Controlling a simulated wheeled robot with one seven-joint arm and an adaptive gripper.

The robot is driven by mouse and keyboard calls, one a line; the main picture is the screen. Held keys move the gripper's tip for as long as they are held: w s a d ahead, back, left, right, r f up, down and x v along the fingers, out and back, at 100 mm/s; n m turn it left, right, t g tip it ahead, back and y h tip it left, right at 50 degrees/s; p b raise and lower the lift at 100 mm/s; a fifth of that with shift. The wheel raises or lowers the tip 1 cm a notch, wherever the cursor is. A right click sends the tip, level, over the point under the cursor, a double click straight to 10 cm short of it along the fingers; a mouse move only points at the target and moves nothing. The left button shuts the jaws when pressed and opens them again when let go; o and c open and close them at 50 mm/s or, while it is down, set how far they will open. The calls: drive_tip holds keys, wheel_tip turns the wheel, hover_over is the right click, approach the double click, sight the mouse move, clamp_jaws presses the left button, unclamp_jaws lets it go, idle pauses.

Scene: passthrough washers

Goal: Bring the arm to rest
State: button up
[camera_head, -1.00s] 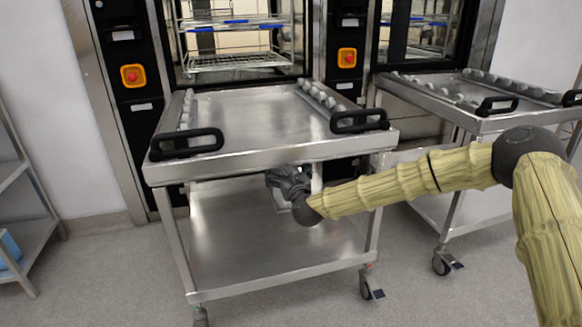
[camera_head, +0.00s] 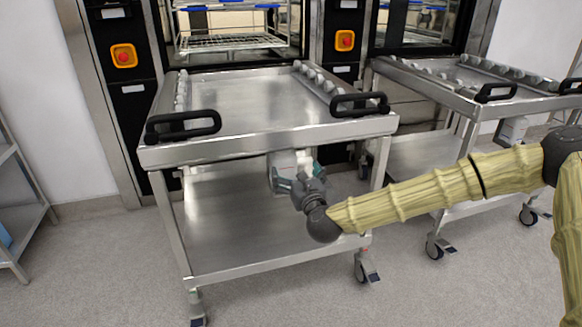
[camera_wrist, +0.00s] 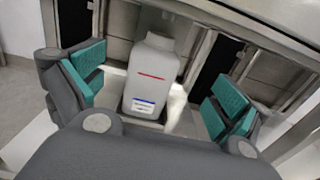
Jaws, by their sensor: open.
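My arm, in a yellowish sleeve, reaches in from the right in the head view. My gripper (camera_head: 298,184) is at the front of the near steel trolley (camera_head: 250,144), below its top tray and above its lower shelf. In the wrist view my gripper (camera_wrist: 158,98) is open, with its teal pads wide apart and nothing between them in contact. A white canister (camera_wrist: 154,76) with a red line and a label stands beyond the pads. In the head view the canister (camera_head: 283,178) is partly hidden behind my gripper.
Washer machines with orange-yellow switches (camera_head: 124,55) stand behind. A shelf rack (camera_head: 18,215) is at the left edge. The floor in front is clear.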

drive_tip(key=s+a+f+n+g, duration=0.1)
drive_tip(key=s+f+n+g, duration=0.3)
drive_tip(key=s+f+n, duration=0.55)
drive_tip(key=s+a+f+n+g, duration=0.1)
drive_tip(key=s+f+n+g, duration=0.35)
drive_tip(key=s+f, duration=1)
drive_tip(key=s+d+f+n+g+h, duration=0.25)
drive_tip(key=s+d+f+n, duration=0.35)
drive_tip(key=s+d+f, duration=0.3)
drive_tip(key=s+d+f+n+g+h, duration=0.1)
drive_tip(key=s+d+f+n+g, duration=0.3)
drive_tip(key=s+d+f+n, duration=0.45)
drive_tip(key=s+d+n+g+h+p, duration=0.15)
drive_tip(key=s+d+n, duration=0.25)
drive_tip(key=s+d, duration=0.55)
wheel_tip(320, 180, up, 34)
drive_tip(key=s+a+p, duration=0.1)
drive_tip(key=a+p, duration=0.1)
drive_tip(key=p, duration=3)
drive_tip(key=shift+s+a+g+h+p, duration=0.15)
drive_tip(key=shift+s+g+h+p, duration=0.05)
drive_tip(key=shift+g+h+p, duration=0.2)
